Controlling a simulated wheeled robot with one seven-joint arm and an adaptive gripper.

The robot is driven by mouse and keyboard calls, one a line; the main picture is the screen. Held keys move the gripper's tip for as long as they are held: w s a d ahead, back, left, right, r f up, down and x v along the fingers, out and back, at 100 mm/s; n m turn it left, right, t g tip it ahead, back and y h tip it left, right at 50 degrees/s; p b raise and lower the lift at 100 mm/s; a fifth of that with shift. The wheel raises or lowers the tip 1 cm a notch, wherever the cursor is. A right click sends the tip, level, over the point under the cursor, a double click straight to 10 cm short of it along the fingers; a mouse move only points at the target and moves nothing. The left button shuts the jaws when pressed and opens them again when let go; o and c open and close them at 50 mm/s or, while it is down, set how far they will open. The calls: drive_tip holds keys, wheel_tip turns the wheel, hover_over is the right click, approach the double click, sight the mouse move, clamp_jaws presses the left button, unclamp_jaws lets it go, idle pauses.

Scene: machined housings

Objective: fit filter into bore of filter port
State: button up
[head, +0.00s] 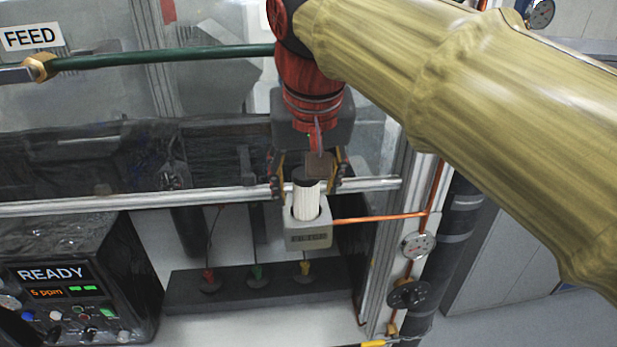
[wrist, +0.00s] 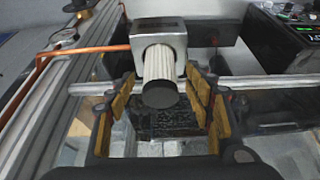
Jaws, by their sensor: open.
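The filter (head: 306,200) is a white pleated cylinder with a dark end cap. It stands in the bore of the filter port (head: 308,236), a pale block with a dark label on its front. Most of its pleated length shows above the port. In the wrist view the filter (wrist: 158,66) points its dark cap toward me, with the port (wrist: 159,32) behind it. My gripper (head: 307,187) is open, with its fingers on either side of the capped end. The wrist view shows gaps between the finger pads (wrist: 160,112) and the filter. How deep the filter sits is hidden.
A copper pipe (head: 380,219) runs from the port to a gauge (head: 412,245) on the right. A metal rail (head: 130,201) crosses behind the port. A dark base (head: 232,288) with several coloured fittings lies below. A control box (head: 75,285) reading READY stands at left.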

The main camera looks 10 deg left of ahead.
drive_tip(key=v, duration=1.2)
drive_tip(key=s+d+f+m, duration=0.1)
drive_tip(key=d+f, duration=1.3)
drive_tip(key=f, duration=0.1)
drive_tip(key=s+d+f+m+t+h, duration=0.1)
drive_tip(key=s+d+f, duration=0.35)
drive_tip(key=f, duration=0.55)
drive_tip(key=s+d+f+m, duration=0.1)
drive_tip(key=s+d+f, duration=0.3)
drive_tip(key=f, duration=0.5)
wheel_tip(320, 180, down, 26)
drive_tip(key=b, duration=2.6)
drive_tip(key=shift+w+d+f, duration=0.25)
drive_tip(key=shift+w+d, duration=0.1)
drive_tip(key=shift+w, duration=0.15)
drive_tip(key=shift+c, duration=0.8)
